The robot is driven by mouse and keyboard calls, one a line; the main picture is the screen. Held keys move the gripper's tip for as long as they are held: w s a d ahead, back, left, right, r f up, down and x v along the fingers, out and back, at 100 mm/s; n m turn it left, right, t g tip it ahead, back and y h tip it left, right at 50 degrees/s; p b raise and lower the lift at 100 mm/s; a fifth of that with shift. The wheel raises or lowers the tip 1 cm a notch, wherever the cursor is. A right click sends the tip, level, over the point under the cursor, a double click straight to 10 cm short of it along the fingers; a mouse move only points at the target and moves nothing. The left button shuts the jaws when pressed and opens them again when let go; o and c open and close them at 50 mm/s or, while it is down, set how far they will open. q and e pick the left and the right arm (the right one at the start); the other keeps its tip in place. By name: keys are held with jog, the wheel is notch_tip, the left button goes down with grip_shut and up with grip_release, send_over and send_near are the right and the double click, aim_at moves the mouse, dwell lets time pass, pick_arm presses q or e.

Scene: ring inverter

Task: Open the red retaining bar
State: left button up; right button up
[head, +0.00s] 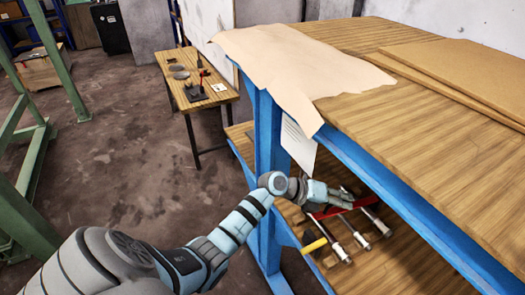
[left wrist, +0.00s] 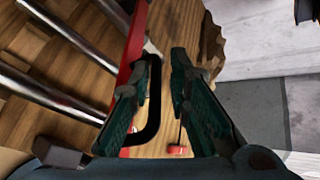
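The red retaining bar (head: 367,201) is on the lower shelf of the blue-framed bench, above metal rods. In the left wrist view the red bar (left wrist: 137,38) runs down just left of my fingers. A bent black handle (left wrist: 154,105) shows between the fingers, close to the left one; I cannot tell if they touch. My left gripper (head: 347,199) is at the red bar and covers part of it. In the left wrist view its fingers (left wrist: 166,58) are apart, with nothing clearly clamped between them. My right gripper is not in view.
Metal rods (head: 338,246), one with a yellow end, lie on the lower shelf (head: 395,270). The blue bench leg (head: 268,150) stands close beside my left forearm. The wooden bench top (head: 440,130) overhangs the shelf.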

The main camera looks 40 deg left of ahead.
aim_at(318, 219)
pick_arm(q)
jog(key=f+t+b, duration=0.1)
jog(key=f+b, duration=0.1)
jog(key=b, duration=0.2)
jog(key=s+f+h+b, duration=0.1)
jog(key=f+b, duration=0.2)
jog(key=b, duration=0.1)
jog(key=f+t+b, duration=0.1)
jog(key=f+b, duration=0.1)
jog(key=b, duration=0.3)
jog(key=shift+s+a+f+m+t, duration=0.3)
jog(key=shift+s+a+f+m, duration=0.05)
jog(key=shift+a+f+m, duration=0.05)
jog(key=v, duration=0.2)
jog(key=p+v, duration=0.1)
jog(key=v, duration=0.1)
jog(key=shift+r, duration=0.45)
jog(key=v, duration=1)
jog(key=w+a+f+n+t+y+p, duration=0.1)
jog(key=a+f+n+t+y, duration=0.1)
jog(key=a+f+n+y, duration=0.4)
jog(key=a+f+n, duration=0.4)
jog(key=a+n, duration=0.2)
jog(key=shift+a+f+t+p, duration=0.2)
jog(key=shift+f+t+p, duration=0.05)
jog(key=shift+t+p, duration=0.15)
jog(key=shift+w, duration=0.1)
